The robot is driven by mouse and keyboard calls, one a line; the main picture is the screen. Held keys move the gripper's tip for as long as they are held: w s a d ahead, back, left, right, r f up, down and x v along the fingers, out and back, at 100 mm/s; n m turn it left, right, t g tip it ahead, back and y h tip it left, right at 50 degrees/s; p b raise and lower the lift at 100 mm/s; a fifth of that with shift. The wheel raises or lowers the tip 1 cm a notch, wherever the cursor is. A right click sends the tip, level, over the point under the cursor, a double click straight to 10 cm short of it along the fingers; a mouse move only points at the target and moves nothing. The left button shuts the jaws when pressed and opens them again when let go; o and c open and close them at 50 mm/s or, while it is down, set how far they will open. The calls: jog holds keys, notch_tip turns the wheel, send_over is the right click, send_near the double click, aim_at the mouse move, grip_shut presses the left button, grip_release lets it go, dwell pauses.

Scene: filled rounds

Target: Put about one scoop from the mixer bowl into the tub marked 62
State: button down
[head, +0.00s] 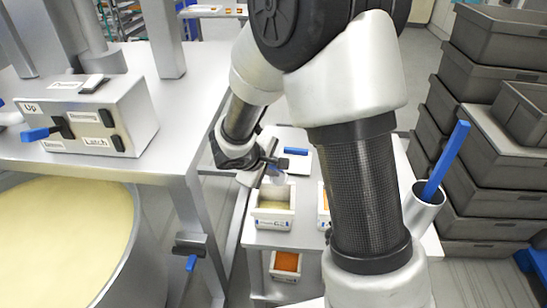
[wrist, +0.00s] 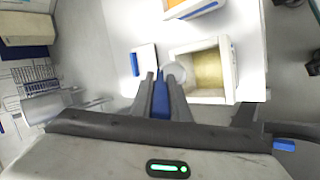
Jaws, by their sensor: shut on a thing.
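The mixer bowl (head: 140,275) is at the left in the head view, filled with a smooth pale yellow mass (head: 62,240). My gripper (head: 268,172) is over the small table, shut on a blue handle (wrist: 160,98). A pale round scoop head (wrist: 177,73) shows just beyond the fingertips in the wrist view, at the near-left rim of a white tub. That tub (head: 290,222) holds a yellowish layer; it also shows in the wrist view (wrist: 228,95). The label on its front is too small to read. I cannot tell what the scoop head holds.
A white item with a blue strip (wrist: 143,62) lies left of the tub. A tub with orange contents (wrist: 195,8) is beyond it; another orange-filled tub (head: 286,262) is on the lower shelf. A blue-handled tool (head: 447,160) stands in a cylinder. Grey crates (head: 490,40) are stacked right.

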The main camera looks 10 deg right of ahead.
jog(key=shift+w+d+r+g+y+p, duration=0.65)
jog(key=shift+g+p, duration=0.25)
jog(key=shift+p, duration=2.55)
jog(key=shift+d+f+g+y+p, duration=0.1)
jog(key=shift+f+g+y+p, duration=0.05)
jog(key=shift+g+y+p, duration=0.2)
jog(key=shift+w+d+f+y, duration=0.15)
jog(key=shift+w+f+y, duration=0.1)
jog(key=shift+f+y, duration=0.1)
jog(key=shift+w+d+r+g+y+b, duration=0.15)
jog(key=shift+w+d+g+y+b, duration=0.2)
jog(key=shift+g+b, duration=0.2)
jog(key=r+g+y, duration=0.1)
jog(key=w+r+g+y, duration=0.1)
jog(key=shift+d+g+y, duration=0.3)
jog(key=shift+d, duration=0.1)
